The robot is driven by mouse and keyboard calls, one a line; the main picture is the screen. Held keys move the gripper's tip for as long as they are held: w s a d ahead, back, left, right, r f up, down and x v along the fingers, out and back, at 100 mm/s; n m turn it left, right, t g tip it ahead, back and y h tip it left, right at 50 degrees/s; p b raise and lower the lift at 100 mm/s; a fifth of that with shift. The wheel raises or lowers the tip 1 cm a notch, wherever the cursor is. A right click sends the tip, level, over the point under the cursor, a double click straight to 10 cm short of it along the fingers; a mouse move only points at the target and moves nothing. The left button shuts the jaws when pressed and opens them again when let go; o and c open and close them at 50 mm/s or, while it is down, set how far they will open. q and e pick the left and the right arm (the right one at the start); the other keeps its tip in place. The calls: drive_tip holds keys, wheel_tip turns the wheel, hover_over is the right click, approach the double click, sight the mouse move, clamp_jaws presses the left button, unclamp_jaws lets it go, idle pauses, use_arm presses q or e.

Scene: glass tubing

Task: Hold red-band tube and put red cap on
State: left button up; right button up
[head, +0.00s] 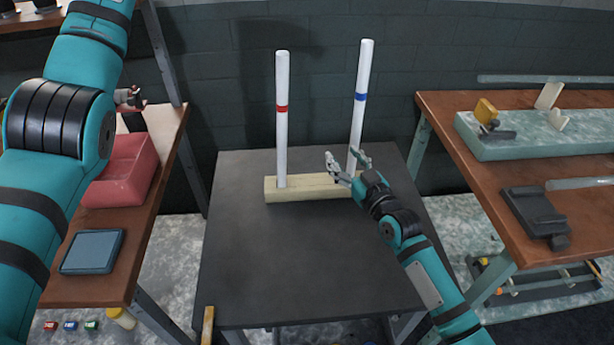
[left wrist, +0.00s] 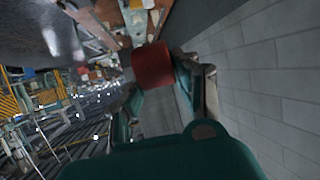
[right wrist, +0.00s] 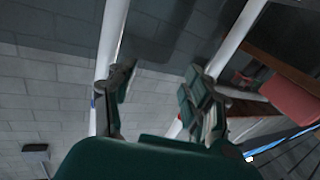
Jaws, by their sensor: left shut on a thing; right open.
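The red-band tube (head: 282,135) stands upright in a pale wooden block (head: 310,186) on the dark table. The blue-band tube (head: 361,120) stands to its right, leaning slightly. My right gripper (head: 347,162) is open and empty, low by the blue-band tube and right of the red-band tube. In the right wrist view, the blue-band tube (right wrist: 112,35) passes by the left finger and the other tube (right wrist: 236,38) by the right finger. My left gripper (head: 130,97) is partly hidden by my arm in the head view. It is shut on the red cap (left wrist: 153,66).
A red bin (head: 125,170) and a blue-grey pad (head: 92,251) are on the left bench. The right bench (head: 460,185) holds a pale green slab (head: 490,150) and a dark device (head: 535,215). The front of the dark table (head: 310,270) is clear.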

drive_tip(key=g+y, duration=0.1)
drive_tip(key=y, duration=0.1)
approach(284, 151)
drive_tip(key=x, duration=1.1)
drive_tip(key=shift+w, duration=0.1)
clamp_jaws()
